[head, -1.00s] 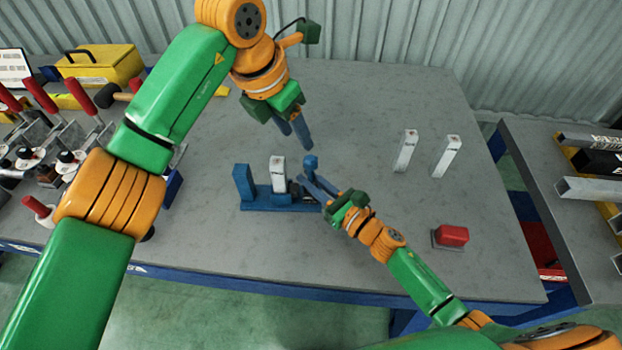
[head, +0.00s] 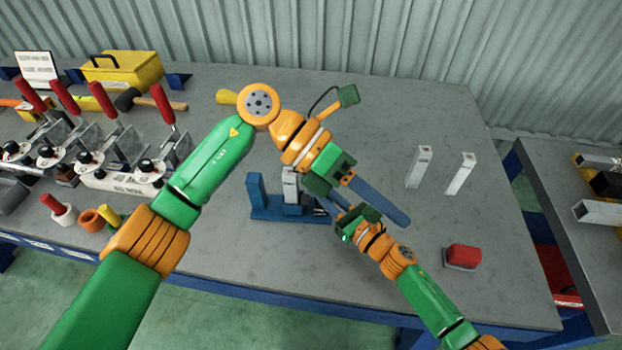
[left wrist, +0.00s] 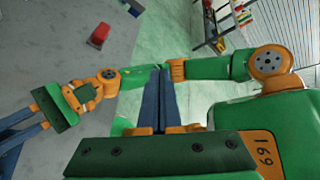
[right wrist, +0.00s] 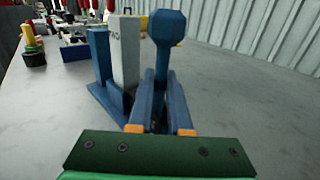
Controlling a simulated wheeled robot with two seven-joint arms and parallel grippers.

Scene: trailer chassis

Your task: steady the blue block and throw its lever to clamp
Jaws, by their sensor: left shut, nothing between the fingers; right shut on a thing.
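The blue block (head: 258,196) stands on the grey table with a white upright piece (head: 290,182) in it. Its lever (right wrist: 166,45), a blue stem with a faceted knob, stands upright in the right wrist view; in the head view my left gripper hides it. My right gripper (head: 337,207) is shut at the block's right end, its fingers around the lever's foot; whether they grip stem or body is unclear. My left gripper (head: 402,217) is shut and empty, its fingers slanting down to the right above my right gripper; they also show together in the left wrist view (left wrist: 159,98).
Two white upright pieces (head: 419,167) stand at the right. A red button box (head: 463,256) sits near the front right. Red-handled clamps (head: 162,105), a yellow toolbox (head: 122,70) and small parts crowd the left. The table's middle back is clear.

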